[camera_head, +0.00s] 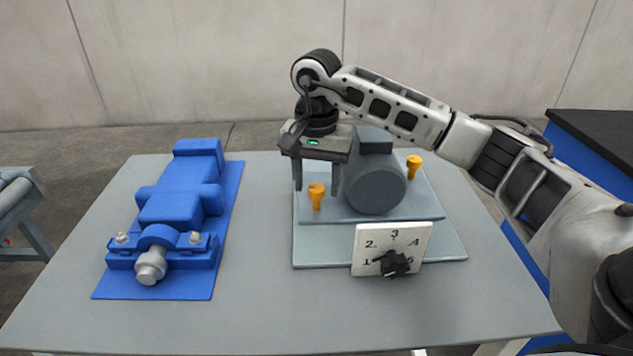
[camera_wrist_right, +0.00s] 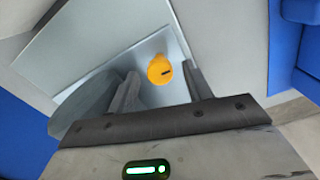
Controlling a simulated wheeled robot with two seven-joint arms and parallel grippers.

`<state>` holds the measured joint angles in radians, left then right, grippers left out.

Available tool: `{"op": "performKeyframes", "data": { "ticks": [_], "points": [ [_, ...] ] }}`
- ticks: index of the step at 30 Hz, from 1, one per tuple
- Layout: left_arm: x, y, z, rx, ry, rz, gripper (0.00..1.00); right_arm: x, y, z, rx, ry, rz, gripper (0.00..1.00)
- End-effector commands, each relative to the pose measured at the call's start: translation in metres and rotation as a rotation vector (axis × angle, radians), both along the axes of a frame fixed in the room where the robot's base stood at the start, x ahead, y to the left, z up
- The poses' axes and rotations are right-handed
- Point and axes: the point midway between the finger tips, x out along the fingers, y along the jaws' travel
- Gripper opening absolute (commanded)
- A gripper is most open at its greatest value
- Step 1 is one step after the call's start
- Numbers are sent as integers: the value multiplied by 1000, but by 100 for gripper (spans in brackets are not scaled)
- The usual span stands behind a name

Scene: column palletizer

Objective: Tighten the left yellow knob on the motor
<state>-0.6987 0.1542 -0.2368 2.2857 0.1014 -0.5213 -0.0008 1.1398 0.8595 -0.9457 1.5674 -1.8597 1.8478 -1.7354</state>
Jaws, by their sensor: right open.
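The grey motor (camera_head: 376,180) stands on a stepped grey plate on the table. The left yellow knob (camera_head: 317,196) stands upright on the plate, left of the motor. The right yellow knob (camera_head: 413,166) is on the motor's far right side. My right gripper (camera_head: 316,190) points down over the left knob, open, with its fingers apart to either side and behind it. My left gripper is out of view.
A blue machine (camera_head: 180,195) on a blue plate lies left on the grey table (camera_head: 260,310). A white dial panel (camera_head: 392,243) with a black knob stands in front of the motor. The front middle of the table is clear.

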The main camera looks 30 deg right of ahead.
Motion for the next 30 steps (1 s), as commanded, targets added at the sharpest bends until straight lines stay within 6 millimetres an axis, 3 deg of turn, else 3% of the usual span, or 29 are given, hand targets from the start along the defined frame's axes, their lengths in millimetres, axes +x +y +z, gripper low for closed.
{"op": "performKeyframes", "data": {
  "ticks": [9, 14, 15, 30],
  "points": [
    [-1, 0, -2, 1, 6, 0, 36, 0, 0, -3, 0, 0, 0, 50],
    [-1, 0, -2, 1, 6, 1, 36, 0, 0, -3, -1, 1, 0, 8],
    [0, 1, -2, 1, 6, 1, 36, 0, 0, -3, -1, 1, -1, 5],
    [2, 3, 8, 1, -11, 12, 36, -1, 0, -2, -2, 2, -120, 6]
  ]
}}
